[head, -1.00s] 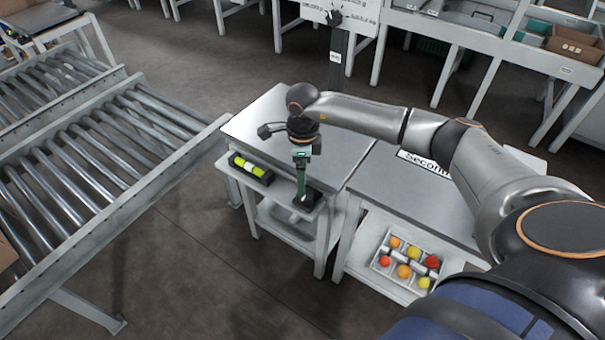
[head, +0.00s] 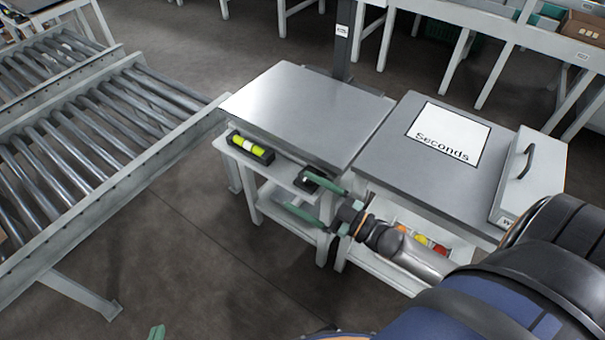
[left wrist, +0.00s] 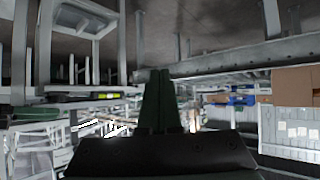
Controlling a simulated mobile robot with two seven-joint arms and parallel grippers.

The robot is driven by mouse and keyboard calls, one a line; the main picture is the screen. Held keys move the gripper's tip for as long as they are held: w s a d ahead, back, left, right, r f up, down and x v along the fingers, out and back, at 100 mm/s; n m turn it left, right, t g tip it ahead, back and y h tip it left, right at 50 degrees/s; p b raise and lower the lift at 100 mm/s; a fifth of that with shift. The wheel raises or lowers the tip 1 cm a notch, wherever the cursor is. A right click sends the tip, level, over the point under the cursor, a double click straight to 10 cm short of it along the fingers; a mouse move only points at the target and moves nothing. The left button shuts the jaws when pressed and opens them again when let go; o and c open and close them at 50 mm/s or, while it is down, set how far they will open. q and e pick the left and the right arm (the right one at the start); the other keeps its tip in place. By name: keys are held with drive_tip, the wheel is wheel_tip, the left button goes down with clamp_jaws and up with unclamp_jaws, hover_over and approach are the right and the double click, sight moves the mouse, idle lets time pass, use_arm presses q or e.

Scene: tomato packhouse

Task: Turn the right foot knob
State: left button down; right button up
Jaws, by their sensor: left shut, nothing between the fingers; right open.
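The scale's steel platform (head: 308,112) stands on a white stand left of centre in the head view. A narrow front shelf (head: 285,173) carries a dark block (head: 313,181) at its right end. I cannot make out the right foot knob for certain; my right fingers cover part of that corner. My right gripper (head: 297,190) is open and points left, its green fingers apart, one beside the dark block and one lower in front of the stand. My left gripper's green tip (head: 157,332) shows at the bottom edge; in the left wrist view its fingers (left wrist: 160,100) are shut and empty.
A spirit level (head: 249,148) with a yellow-green vial lies at the shelf's left. The right table (head: 405,165) bears a "Seconds" sheet (head: 449,133) and a white handled box (head: 535,185). Tomatoes (head: 421,239) sit below it. A roller conveyor (head: 100,135) runs at left; floor before the stand is clear.

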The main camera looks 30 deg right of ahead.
sight(302, 172)
drive_tip(key=s+d+f+m+h, duration=0.3)
drive_tip(key=d+f+m+h, duration=0.15)
drive_tip(key=d+m, duration=0.2)
drive_tip(key=b+x, duration=0.1)
drive_tip(key=x, duration=0.6)
drive_tip(key=b+x, duration=0.1)
drive_tip(key=x, duration=0.3)
drive_tip(key=shift+w+d+r+b, duration=0.1)
drive_tip(key=shift+w+d+b, duration=0.1)
drive_tip(key=shift+d+b, duration=0.15)
drive_tip(key=shift+w+a, duration=0.15)
drive_tip(key=shift+w, duration=0.35)
use_arm(q)
drive_tip(key=w+r+m+t+h, duration=0.1)
drive_tip(key=w+r+t, duration=0.1)
drive_tip(key=r, duration=0.5)
drive_tip(key=w+r+m+t+h, duration=0.1)
drive_tip(key=w+r+t, duration=0.2)
drive_tip(key=r, duration=0.3)
drive_tip(key=shift+w+d+r+t, duration=0.15)
drive_tip(key=shift+w+r+t, duration=0.25)
drive_tip(key=shift+t, duration=0.3)
